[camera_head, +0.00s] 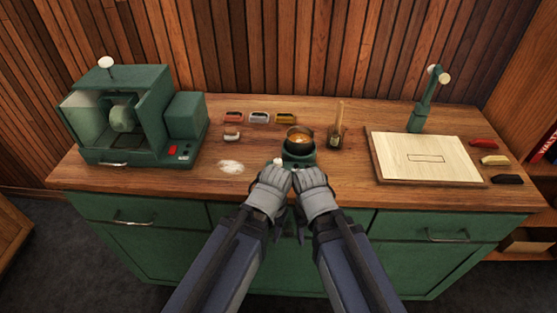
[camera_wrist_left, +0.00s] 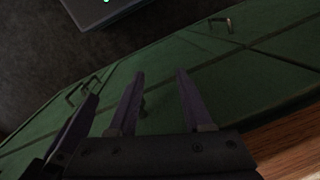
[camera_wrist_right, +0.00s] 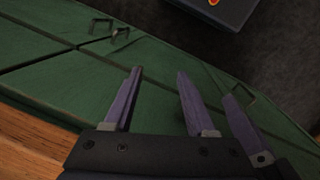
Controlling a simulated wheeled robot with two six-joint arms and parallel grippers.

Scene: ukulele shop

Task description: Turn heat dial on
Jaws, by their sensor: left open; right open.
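A small green burner (camera_head: 299,160) stands near the counter's front edge in the head view, with a dark pot of orange liquid (camera_head: 299,137) on it. A small whitish knob (camera_head: 277,161) shows at its left side; I cannot tell if it is the heat dial. The burner's lower front is hidden behind my grippers. My left gripper (camera_head: 270,190) and right gripper (camera_head: 314,192) are side by side just in front of it. Wrist views show the left gripper (camera_wrist_left: 156,90) and right gripper (camera_wrist_right: 157,90) open and empty, over the green cabinet front.
A green machine (camera_head: 120,120) stands on the left of the wooden counter (camera_head: 340,185). White powder (camera_head: 230,167) lies left of the burner. A jar with a brush (camera_head: 336,137) stands just right of it. A pale board (camera_head: 430,157) lies further right. Drawer handles (camera_head: 447,237) stick out.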

